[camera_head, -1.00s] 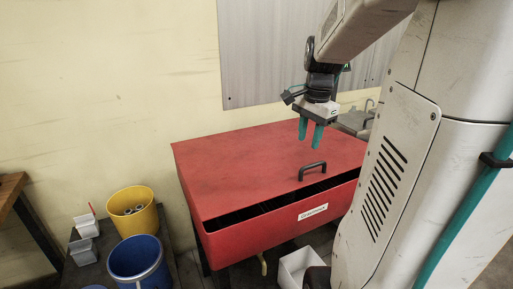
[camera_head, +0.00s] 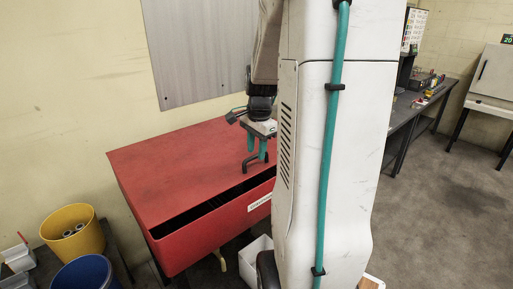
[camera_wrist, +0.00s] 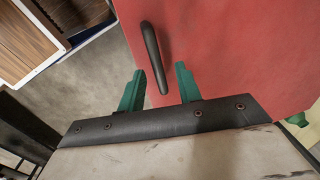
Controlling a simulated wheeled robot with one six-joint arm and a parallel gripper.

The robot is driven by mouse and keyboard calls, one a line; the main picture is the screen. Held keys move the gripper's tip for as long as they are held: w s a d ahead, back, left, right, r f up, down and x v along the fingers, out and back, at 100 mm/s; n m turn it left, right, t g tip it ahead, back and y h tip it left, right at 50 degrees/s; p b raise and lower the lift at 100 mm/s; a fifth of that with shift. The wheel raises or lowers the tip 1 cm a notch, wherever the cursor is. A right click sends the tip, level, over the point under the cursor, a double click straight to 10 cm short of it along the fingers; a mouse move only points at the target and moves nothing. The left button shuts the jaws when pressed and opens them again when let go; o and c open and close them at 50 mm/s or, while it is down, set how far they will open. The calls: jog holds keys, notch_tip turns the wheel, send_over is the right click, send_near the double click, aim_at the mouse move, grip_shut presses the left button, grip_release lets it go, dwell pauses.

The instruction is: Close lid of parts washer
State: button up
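The parts washer is a red box (camera_head: 195,248) with a flat red lid (camera_head: 165,158). A dark gap shows between the lid's front edge and the box, so the lid is slightly raised. A black bar handle (camera_head: 248,166) sits near the lid's front edge; it also shows in the wrist view (camera_wrist: 152,50). My gripper (camera_head: 257,151) is at the handle, pointing down. In the wrist view its green fingers (camera_wrist: 160,72) are apart, with the handle showing between and beyond them. I cannot tell whether they touch it. My arm hides the lid's right side.
A yellow bucket (camera_head: 72,232) and a blue bucket (camera_head: 86,273) stand left of the washer. A white bin (camera_head: 256,258) is on the floor in front. A grey panel (camera_head: 195,50) hangs behind. A workbench (camera_head: 408,115) stands at the right, with open floor before it.

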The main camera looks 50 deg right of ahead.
jog(key=shift+c, duration=0.3)
grip_shut()
dwell(1.0)
jog(key=shift+o, duration=0.3)
grip_release()
notch_tip(320, 180, up, 8)
jog(key=shift+s, duration=0.35)
